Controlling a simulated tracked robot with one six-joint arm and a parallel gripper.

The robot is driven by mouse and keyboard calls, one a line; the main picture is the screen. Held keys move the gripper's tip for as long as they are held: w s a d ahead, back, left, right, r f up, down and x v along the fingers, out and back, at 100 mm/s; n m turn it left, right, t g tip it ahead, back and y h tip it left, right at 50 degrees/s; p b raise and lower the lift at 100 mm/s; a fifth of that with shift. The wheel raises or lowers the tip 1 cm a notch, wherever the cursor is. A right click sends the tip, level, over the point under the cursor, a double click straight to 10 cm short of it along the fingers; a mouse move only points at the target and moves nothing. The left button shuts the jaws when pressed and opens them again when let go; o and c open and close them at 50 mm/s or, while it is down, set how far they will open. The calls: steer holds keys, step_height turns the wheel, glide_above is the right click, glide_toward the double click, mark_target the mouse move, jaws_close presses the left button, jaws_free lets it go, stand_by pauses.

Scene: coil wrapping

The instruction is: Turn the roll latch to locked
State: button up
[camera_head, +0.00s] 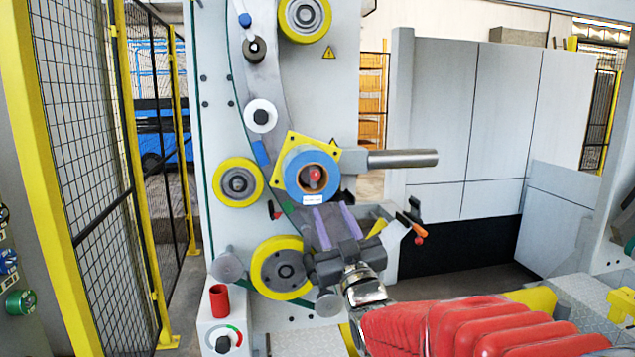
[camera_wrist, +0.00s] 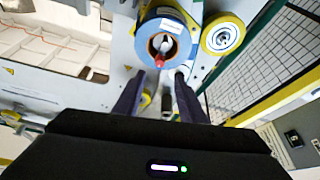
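The blue roll (camera_head: 291,180) sits on a square yellow plate (camera_head: 286,148) on the machine's front. The roll latch (camera_head: 315,175), with a red end, lies in the roll's brown core. In the wrist view the roll (camera_wrist: 146,42) shows near the top, and the latch's red end (camera_wrist: 160,61) points down from a pale lever. My gripper (camera_head: 331,208) is just below the roll in the head view, its two purple-grey fingers apart with nothing between them. In the wrist view the fingertips (camera_wrist: 160,73) lie just below the latch's red end; I cannot tell whether they touch the roll.
A grey bar (camera_head: 402,158) sticks out right of the roll. Yellow-rimmed rollers (camera_head: 238,182) stand around it. A small bracket with an orange-red end (camera_head: 420,230) is to the right of my gripper. A red cup (camera_head: 219,300) stands at lower left by a dial (camera_head: 223,343).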

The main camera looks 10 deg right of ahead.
mark_target(316, 179)
steer(key=x, duration=1.3)
steer(key=shift+f, duration=0.1)
steer(key=shift+s, duration=0.1)
steer(key=shift+c, duration=0.2)
jaws_close()
